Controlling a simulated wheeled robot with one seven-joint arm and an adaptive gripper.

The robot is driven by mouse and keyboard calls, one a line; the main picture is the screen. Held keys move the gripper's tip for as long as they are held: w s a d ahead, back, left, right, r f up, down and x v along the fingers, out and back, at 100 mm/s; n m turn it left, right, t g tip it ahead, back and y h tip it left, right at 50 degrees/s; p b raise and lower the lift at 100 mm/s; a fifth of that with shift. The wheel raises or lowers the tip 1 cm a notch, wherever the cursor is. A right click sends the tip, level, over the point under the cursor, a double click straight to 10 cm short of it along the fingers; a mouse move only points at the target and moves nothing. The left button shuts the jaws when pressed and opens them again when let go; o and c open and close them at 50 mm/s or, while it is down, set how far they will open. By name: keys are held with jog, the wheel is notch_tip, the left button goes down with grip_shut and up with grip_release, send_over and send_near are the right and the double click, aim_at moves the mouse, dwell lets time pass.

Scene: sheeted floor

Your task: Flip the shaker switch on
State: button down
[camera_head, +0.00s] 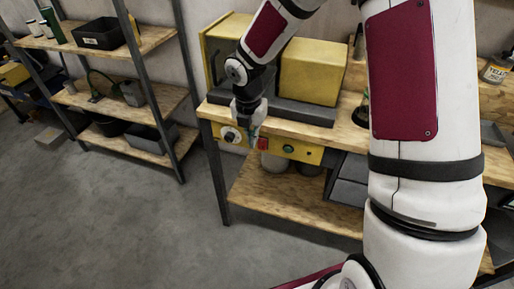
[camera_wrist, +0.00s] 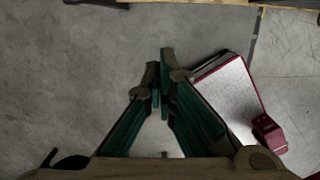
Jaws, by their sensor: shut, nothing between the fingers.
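The yellow shaker (camera_head: 310,72) stands on the wooden workbench. A yellow control panel (camera_head: 308,155) runs along the bench's front edge. It has a round pale dial or switch (camera_head: 231,135) at its left, a red part (camera_head: 263,144) near the middle and a green button (camera_head: 288,149) to the right. My gripper (camera_head: 253,141) points down in front of the panel, between the dial and the red part, and hides some of it. I cannot tell whether it touches the panel. In the wrist view its fingers (camera_wrist: 160,72) are shut and empty above the floor. The switch's position is too small to read.
A metal shelf rack (camera_head: 150,42) with bins stands at the left. Grey bins (camera_head: 349,180) sit beneath the bench to the right of the panel. The grey floor (camera_head: 120,225) between rack and bench is clear. My arm covers the bench's right part.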

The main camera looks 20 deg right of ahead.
aim_at(258, 146)
jog(key=shift+w+d+f, duration=0.5)
jog(key=shift+w+f, duration=0.2)
jog(key=shift+f, duration=1.05)
jog(key=shift+w+d+f, duration=0.55)
jog(key=shift+w+f, duration=0.1)
jog(key=shift+f, duration=1.05)
jog(key=shift+w+d+f, duration=0.5)
jog(key=shift+w+f, duration=0.2)
jog(key=shift+f, duration=1.05)
jog(key=shift+b, duration=0.3)
jog(key=shift+w+d+f+t+h+b, duration=0.15)
jog(key=shift+w+f+t+h+b, duration=0.15)
jog(key=shift+t+b, duration=0.15)
jog(key=shift+r, duration=0.2)
jog(key=shift+r+p, duration=0.55)
jog(key=shift+r, duration=0.15)
